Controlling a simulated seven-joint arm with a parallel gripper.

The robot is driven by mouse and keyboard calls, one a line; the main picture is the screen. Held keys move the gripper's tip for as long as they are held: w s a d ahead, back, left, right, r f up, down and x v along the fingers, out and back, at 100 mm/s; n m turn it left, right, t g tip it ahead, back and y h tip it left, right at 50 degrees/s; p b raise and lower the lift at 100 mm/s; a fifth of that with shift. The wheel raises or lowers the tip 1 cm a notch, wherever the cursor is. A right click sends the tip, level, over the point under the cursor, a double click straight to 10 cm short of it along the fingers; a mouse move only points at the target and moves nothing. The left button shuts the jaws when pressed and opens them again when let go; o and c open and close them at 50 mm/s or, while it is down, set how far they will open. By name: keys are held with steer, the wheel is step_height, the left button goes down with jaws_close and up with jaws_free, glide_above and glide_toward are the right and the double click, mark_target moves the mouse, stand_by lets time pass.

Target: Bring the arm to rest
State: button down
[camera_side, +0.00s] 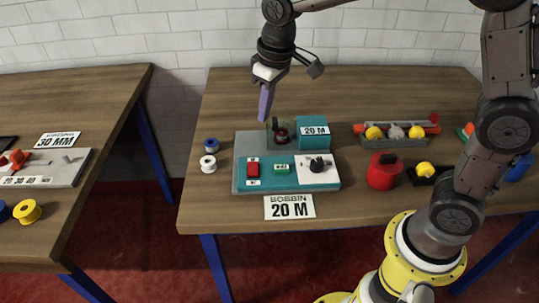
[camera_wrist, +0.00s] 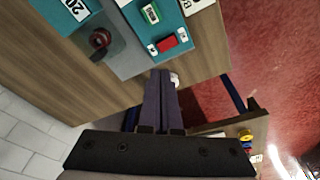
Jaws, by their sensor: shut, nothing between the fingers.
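My gripper (camera_side: 265,103) hangs above the back left part of the teal-and-grey winding machine (camera_side: 243,168) in the side view. Its two purple-grey fingers point down and are shut with nothing between them; in the wrist view the fingers (camera_wrist: 163,95) lie side by side. The machine carries a red switch (camera_side: 254,169), a green display (camera_side: 281,169), a black knob (camera_side: 317,165) and a teal box labelled 20 M (camera_side: 313,133). A dark red spindle part (camera_side: 281,135) sits beside the box, and it also shows in the wrist view (camera_wrist: 101,39).
A blue spool (camera_side: 211,144) and a white spool (camera_side: 208,164) stand left of the machine. A second table (camera_side: 110,95) is at left, across a gap.

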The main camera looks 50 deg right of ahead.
steer(key=s+d+r+t, duration=0.2)
steer(key=s+d+r, duration=0.1)
steer(key=s+r, duration=0.3)
steer(key=s+d+f+m, duration=0.1)
steer(key=s+d, duration=0.1)
steer(key=s, duration=0.7)
steer(key=s+d+f+m+t, duration=0.1)
steer(key=s+f, duration=0.1)
steer(key=s, duration=0.7)
steer(key=shift+d+t, duration=0.3)
steer(key=shift+d, duration=0.05)
